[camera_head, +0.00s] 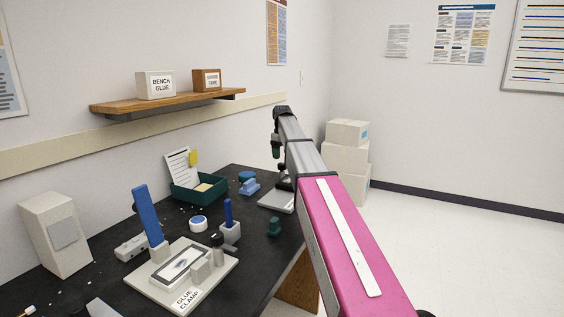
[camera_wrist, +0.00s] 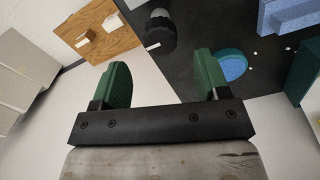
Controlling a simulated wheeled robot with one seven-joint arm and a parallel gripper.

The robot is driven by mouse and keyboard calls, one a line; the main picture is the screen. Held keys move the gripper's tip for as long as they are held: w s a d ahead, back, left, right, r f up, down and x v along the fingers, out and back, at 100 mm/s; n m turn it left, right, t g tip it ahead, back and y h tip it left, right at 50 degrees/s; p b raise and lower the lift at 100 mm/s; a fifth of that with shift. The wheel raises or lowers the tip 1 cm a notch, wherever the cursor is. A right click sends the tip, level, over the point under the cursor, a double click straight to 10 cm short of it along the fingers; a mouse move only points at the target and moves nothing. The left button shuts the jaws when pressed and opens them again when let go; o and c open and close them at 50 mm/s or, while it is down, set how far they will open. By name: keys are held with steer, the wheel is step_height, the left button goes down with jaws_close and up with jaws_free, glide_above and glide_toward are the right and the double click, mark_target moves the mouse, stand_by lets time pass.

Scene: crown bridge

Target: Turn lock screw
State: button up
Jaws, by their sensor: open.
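My gripper shows in the wrist view (camera_wrist: 163,74) with its two green fingers wide apart and nothing between them. In the head view it (camera_head: 276,150) hangs above the far right end of the dark bench. A dark rounded part with a grey end (camera_wrist: 160,32) lies beyond the fingertips in the wrist view, apart from them. I cannot tell whether it is the lock screw. The glue clamp (camera_head: 165,292), a pale labelled plate with a blue lever, sits at the bench's near end, far from my gripper.
A green tray (camera_head: 185,192) with papers, a blue block (camera_head: 250,187) and a dark green piece (camera_head: 274,227) stand on the bench (camera_head: 262,250). White boxes (camera_head: 346,160) are stacked behind its far end. A shelf (camera_head: 170,100) hangs above. Floor at right is clear.

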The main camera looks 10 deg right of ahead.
mark_target(282, 164)
step_height(282, 164, up, 6)
stand_by(0.8)
step_height(282, 164, down, 11)
steer(key=m, duration=1.8)
steer(key=c, duration=0.9)
